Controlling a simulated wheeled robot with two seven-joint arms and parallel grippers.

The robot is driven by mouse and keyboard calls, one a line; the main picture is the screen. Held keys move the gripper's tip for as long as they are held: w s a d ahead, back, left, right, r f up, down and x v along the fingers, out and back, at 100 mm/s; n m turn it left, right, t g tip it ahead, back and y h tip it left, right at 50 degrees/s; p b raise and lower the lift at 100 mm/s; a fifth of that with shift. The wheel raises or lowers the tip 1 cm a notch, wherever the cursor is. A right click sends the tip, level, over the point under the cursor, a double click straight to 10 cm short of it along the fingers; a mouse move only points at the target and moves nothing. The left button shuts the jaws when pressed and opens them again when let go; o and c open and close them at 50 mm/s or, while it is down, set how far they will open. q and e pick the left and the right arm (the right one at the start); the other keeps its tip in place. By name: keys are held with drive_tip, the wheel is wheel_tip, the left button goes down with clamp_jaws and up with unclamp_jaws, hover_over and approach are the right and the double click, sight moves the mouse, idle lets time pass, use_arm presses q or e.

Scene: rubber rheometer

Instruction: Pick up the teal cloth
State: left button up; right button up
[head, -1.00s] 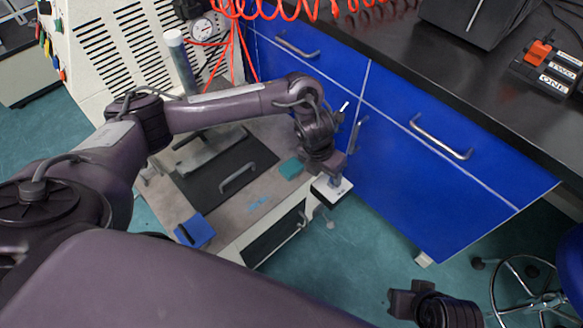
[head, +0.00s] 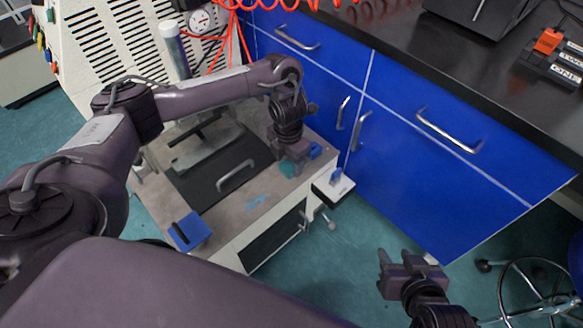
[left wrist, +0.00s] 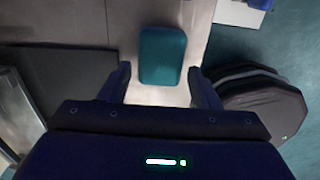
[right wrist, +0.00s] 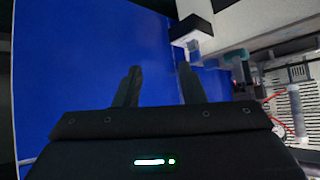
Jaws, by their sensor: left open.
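The teal cloth (left wrist: 162,55) is a folded rounded block on the pale worktop. In the left wrist view it lies just ahead of and between the open fingers of my left gripper (left wrist: 162,88). In the head view my left gripper (head: 293,160) hangs over the worktop and partly covers the cloth (head: 288,169). No contact between fingers and cloth shows. My right gripper (head: 405,272) is away to the lower right, over the floor. In the right wrist view this gripper (right wrist: 158,85) is open and empty, facing the blue cabinet.
A black plate with a metal handle (head: 236,177) lies left of the cloth. A blue block (head: 190,231) sits at the worktop's front left. A small white shelf (head: 334,188) juts out at the right. Blue cabinets (head: 440,170) with handles stand to the right.

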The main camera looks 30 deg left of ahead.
use_arm(q)
drive_tip(key=shift+f+b, duration=0.3)
drive_tip(key=shift+f, duration=0.35)
use_arm(e)
drive_tip(key=w+r+t+y, duration=0.1)
drive_tip(key=w+r+t, duration=0.2)
drive_tip(key=w+r, duration=0.1)
drive_tip(key=shift+a+r, duration=0.45)
drive_tip(key=shift+r, duration=0.3)
use_arm(q)
drive_tip(key=c, duration=0.7)
